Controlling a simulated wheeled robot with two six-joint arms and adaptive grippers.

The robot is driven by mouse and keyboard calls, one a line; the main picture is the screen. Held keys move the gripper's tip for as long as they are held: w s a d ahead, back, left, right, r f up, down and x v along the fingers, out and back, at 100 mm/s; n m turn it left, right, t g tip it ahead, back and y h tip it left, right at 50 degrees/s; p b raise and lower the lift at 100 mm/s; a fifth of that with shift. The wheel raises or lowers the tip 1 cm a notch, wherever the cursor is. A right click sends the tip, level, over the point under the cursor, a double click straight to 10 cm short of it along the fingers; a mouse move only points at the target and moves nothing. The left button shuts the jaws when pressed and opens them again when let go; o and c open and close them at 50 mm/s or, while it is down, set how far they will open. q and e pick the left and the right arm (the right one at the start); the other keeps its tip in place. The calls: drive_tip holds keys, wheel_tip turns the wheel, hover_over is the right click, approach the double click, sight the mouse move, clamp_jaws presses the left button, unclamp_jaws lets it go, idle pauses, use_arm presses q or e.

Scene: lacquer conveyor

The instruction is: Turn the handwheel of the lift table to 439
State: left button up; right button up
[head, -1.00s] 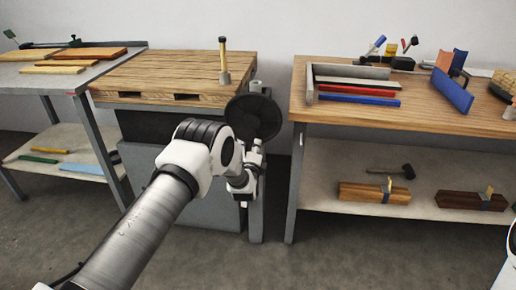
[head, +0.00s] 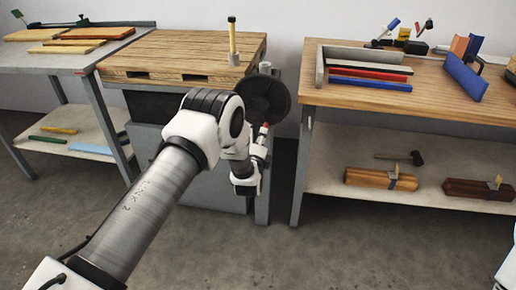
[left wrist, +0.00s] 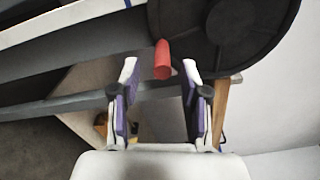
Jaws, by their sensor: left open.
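The lift table has a wooden slatted top (head: 180,68) over a grey body. Its black round handwheel (head: 265,97) is at the table's right front corner. A small red handle (head: 264,127) stands out from the wheel. In the left wrist view the handwheel (left wrist: 225,30) fills the upper right, and the red handle (left wrist: 162,60) points towards the camera. My left gripper (left wrist: 161,68) is open, with its fingers on either side of the handle's line and visible gaps to both. In the head view its fingers are mostly hidden by my wrist. No number reading is legible.
A grey table (head: 60,60) with boards stands left. Open floor lies in front.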

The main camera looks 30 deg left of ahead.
use_arm(q)
drive_tip(key=v, duration=0.7)
drive_tip(key=s+d+f+n+g+h, duration=0.2)
drive_tip(key=s+f+g, duration=0.2)
drive_tip(key=s+f, duration=0.55)
drive_tip(key=s+d+f+n+g+h, duration=0.15)
drive_tip(key=s+f+g, duration=0.25)
drive_tip(key=s+f, duration=0.5)
drive_tip(key=s+d+f+n+g, duration=0.2)
drive_tip(key=s+n+g, duration=0.3)
drive_tip(key=s, duration=0.8)
drive_tip(key=s+d+n+g+h, duration=0.15)
drive_tip(key=s+n+g, duration=0.35)
drive_tip(key=s+n, duration=0.55)
wheel_tip(320, 180, up, 18)
drive_tip(key=p, duration=1.7)
drive_tip(key=shift+s+f+m+t+p, duration=0.15)
drive_tip(key=shift+s+m+t+p, duration=0.15)
drive_tip(key=shift+m+p, duration=0.1)
